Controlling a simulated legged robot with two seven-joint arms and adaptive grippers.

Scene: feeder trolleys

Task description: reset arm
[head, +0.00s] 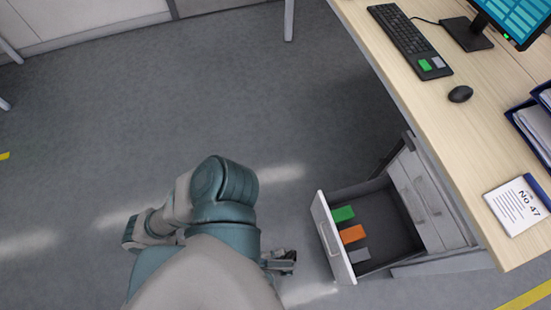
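My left arm comes in from the bottom of the head view, bent at a large teal and grey joint. My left gripper (284,262) shows small and dark at the right side of this arm, just left of the open drawer's front. Much of it is hidden behind the arm, and I cannot make out whether its fingers are apart. I see nothing held in it. My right gripper is not in view.
An open drawer (335,240) holds a green block (343,214), an orange block (352,234) and a grey block (359,255). The desk (450,120) above carries a keyboard (405,35), mouse (460,94), monitor and papers. The floor (170,100) at left is clear.

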